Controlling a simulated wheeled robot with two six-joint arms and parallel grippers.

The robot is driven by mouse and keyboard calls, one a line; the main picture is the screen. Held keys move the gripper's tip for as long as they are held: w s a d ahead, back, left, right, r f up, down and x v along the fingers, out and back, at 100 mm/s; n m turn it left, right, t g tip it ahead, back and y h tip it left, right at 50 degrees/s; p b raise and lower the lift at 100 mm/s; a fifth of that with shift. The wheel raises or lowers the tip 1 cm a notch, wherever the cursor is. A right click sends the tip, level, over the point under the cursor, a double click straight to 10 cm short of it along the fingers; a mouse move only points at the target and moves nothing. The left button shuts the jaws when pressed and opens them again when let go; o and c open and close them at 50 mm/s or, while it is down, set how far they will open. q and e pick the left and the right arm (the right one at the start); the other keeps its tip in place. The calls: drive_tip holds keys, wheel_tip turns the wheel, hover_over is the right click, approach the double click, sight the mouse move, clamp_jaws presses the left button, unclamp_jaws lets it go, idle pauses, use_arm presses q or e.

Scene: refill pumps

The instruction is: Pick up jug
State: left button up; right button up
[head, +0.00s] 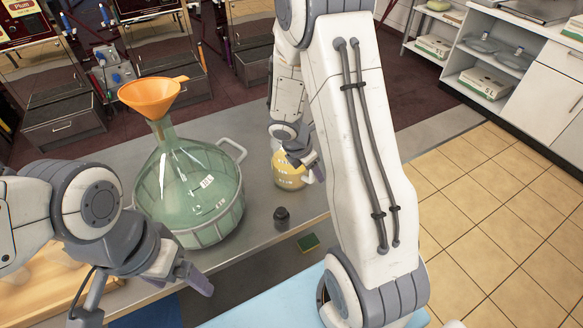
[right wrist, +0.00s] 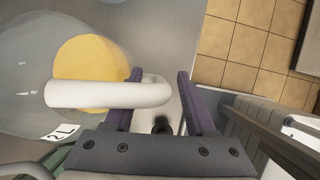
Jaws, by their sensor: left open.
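The jug (head: 288,172) is a clear, rounded vessel with yellow contents, standing on the grey counter right of the big green bottle. My right gripper is at its upper right side and hides part of it. In the right wrist view the jug (right wrist: 90,70) fills the left side, its white handle (right wrist: 95,94) reaching towards the jaws. My right gripper (right wrist: 160,85) is open, its purple fingers apart, with the handle's outer end showing between them. My left gripper (head: 190,278) is open and empty at the lower left, away from the jug.
A big green glass bottle (head: 185,185) with an orange funnel (head: 152,96) stands in a handled grey basket (head: 236,205). White shelves (head: 470,75) stand at the back right.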

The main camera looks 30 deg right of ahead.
clamp_jaws()
drive_tip(key=shift+w+r, duration=0.1)
idle(1.1)
